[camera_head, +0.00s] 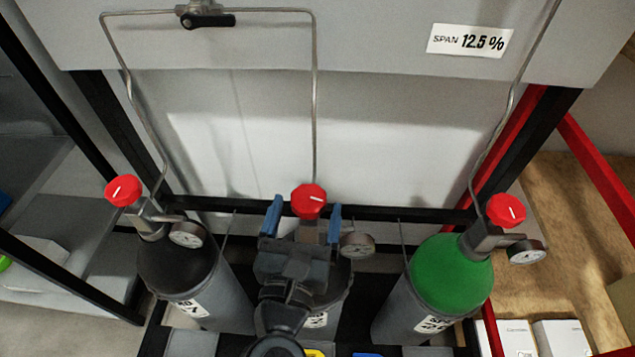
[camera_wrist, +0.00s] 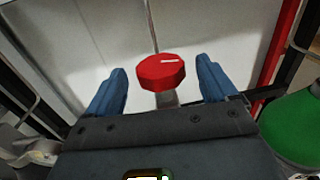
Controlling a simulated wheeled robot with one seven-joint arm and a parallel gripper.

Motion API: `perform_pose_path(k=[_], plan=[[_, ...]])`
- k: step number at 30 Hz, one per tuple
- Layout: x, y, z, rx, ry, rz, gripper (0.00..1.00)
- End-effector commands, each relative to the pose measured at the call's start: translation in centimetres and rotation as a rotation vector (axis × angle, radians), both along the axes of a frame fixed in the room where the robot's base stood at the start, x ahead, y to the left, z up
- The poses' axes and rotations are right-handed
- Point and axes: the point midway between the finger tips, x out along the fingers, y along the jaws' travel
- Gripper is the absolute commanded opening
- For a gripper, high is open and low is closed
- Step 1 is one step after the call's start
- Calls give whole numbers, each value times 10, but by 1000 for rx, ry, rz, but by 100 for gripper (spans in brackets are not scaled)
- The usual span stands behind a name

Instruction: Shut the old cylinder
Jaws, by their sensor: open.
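Three gas cylinders stand in a row in the head view. The left cylinder (camera_head: 180,265) has a black shoulder and a red knob (camera_head: 123,190). The middle cylinder (camera_head: 335,290) is mostly hidden behind my gripper. Its red knob (camera_head: 309,201) has a white mark line and also shows in the wrist view (camera_wrist: 162,72). The right cylinder (camera_head: 450,275) has a green shoulder and a red knob (camera_head: 506,210). My gripper (camera_head: 302,222) is open, with one blue finger on each side of the middle knob and a visible gap to it. Which cylinder is the old one cannot be told.
Pressure gauges (camera_head: 358,245) sit beside the knobs. Thin metal pipes (camera_head: 315,100) rise from the cylinders to a grey panel with a black-handled valve (camera_head: 207,19) and a "SPAN 12.5 %" label (camera_head: 469,40). Red and black frame bars flank the row. White boxes (camera_head: 558,338) lie at lower right.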

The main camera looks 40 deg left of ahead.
Motion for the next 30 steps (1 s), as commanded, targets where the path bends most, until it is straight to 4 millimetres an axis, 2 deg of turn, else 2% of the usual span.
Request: perform_pose_path(k=[3, 10, 22, 23, 30], plan=[[18, 8, 2, -3, -4, -1, 86], [41, 19, 1, -2, -2, -1, 86], [47, 22, 0, -3, -1, -1, 86], [47, 22, 0, -3, -1, -1, 85], [47, 22, 0, -3, -1, -1, 62]])
